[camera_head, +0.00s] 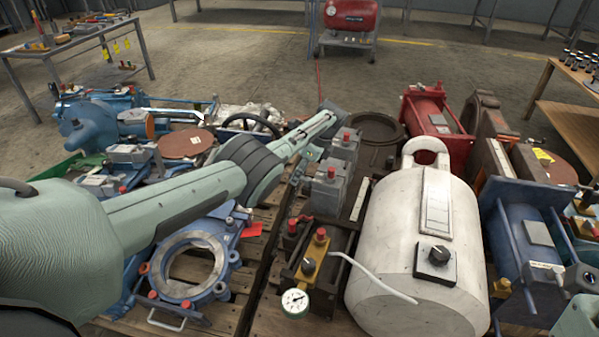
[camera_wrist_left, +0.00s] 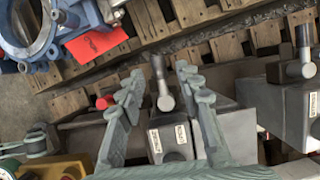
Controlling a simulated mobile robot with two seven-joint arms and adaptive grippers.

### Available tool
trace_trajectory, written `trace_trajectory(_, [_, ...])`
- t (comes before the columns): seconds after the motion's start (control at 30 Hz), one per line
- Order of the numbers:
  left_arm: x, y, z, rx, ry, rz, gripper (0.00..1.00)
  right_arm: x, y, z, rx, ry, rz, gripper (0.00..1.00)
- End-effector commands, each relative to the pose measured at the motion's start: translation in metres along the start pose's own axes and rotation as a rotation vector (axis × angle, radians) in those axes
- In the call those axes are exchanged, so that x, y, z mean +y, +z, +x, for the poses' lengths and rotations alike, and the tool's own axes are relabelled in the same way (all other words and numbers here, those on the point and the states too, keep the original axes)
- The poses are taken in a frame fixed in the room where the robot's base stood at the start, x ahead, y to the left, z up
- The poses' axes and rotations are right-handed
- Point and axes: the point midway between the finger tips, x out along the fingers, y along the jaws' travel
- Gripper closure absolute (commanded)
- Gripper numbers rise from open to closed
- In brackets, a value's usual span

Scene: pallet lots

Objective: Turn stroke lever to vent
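The left wrist view shows a grey block (camera_wrist_left: 173,152) with small label plates and a short lever (camera_wrist_left: 164,88) with a round metal end. I cannot read the plates or be sure that this is the stroke lever. My left gripper (camera_wrist_left: 160,76) is open, with one finger on each side of this lever and no clear contact. In the head view, my left arm reaches across from the left to grey blocks (camera_head: 330,188) with red caps, and the left gripper (camera_head: 301,166) is small and partly hidden there. My right gripper is not in view.
A white tank (camera_head: 405,235) with a black knob stands right of the blocks. A gauge (camera_head: 295,302) on a yellow-topped unit is in front. A blue flanged valve (camera_head: 195,275) lies left. A second grey block with a lever (camera_wrist_left: 306,66) is close by.

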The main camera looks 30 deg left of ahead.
Motion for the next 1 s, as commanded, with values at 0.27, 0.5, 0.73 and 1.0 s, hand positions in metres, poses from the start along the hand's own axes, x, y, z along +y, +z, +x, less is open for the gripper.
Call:
trace_trajectory(0.27, [0.000,-0.001,-0.001,0.001,-0.001,0.001,0.64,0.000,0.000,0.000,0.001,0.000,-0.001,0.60])
trace_trajectory(0.5, [-0.001,0.000,-0.025,0.001,-0.005,0.001,0.64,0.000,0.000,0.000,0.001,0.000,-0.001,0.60])
trace_trajectory(0.73, [-0.001,0.000,-0.077,0.001,-0.005,0.000,0.64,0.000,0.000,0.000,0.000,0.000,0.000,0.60])
trace_trajectory(1.0, [0.000,0.000,-0.115,0.001,-0.002,0.000,0.64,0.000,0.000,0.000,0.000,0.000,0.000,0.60])
